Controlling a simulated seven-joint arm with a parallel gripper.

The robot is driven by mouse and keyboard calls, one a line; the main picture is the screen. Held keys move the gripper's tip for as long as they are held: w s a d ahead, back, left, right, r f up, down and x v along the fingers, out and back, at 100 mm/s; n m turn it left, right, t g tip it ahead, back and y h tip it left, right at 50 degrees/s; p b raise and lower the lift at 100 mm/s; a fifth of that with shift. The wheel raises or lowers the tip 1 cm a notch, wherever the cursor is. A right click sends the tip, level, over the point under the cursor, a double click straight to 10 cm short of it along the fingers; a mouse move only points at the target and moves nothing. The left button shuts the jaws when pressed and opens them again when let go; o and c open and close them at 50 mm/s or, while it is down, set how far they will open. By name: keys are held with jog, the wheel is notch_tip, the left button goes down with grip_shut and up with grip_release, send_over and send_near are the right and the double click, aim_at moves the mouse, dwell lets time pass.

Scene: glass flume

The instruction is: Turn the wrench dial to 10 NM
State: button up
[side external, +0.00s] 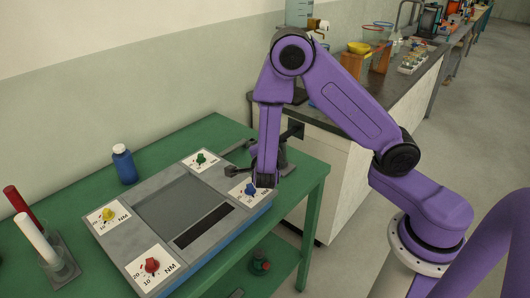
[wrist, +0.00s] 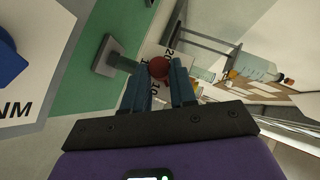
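A flat grey panel (side external: 170,202) lies on the green table. It carries four dials on white plates: green (side external: 201,158), blue (side external: 250,189), yellow (side external: 108,214) and red (side external: 152,265). I cannot tell which is the wrench dial. Numbers and NM are printed beside them; the settings are too small to read surely. My gripper (side external: 232,165) is low over the back right of the panel, near the blue dial. In the wrist view my fingers (wrist: 158,80) stand apart. A dark red knob (wrist: 158,67) shows between them; contact is unclear. The blue dial (wrist: 8,60) is at the left edge.
A blue bottle (side external: 124,165) and a holder with red and white tubes (side external: 60,265) stand on the table left of the panel. A dark-topped bench (side external: 395,85) with lab items is behind my arm. Bare table (side external: 165,155) lies between bottle and panel.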

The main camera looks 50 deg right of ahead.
grip_shut()
jog(key=shift+s+f+m+t+h, duration=0.1)
jog(key=shift+f+m+t+h, duration=0.15)
jog(key=shift+m+t+h, duration=0.5)
jog(key=shift+s+f+m+t+h, duration=0.1)
jog(key=shift+f+m+t+h, duration=0.2)
jog(key=shift+m+t, duration=0.7)
jog(key=o, duration=0.6)
grip_release()
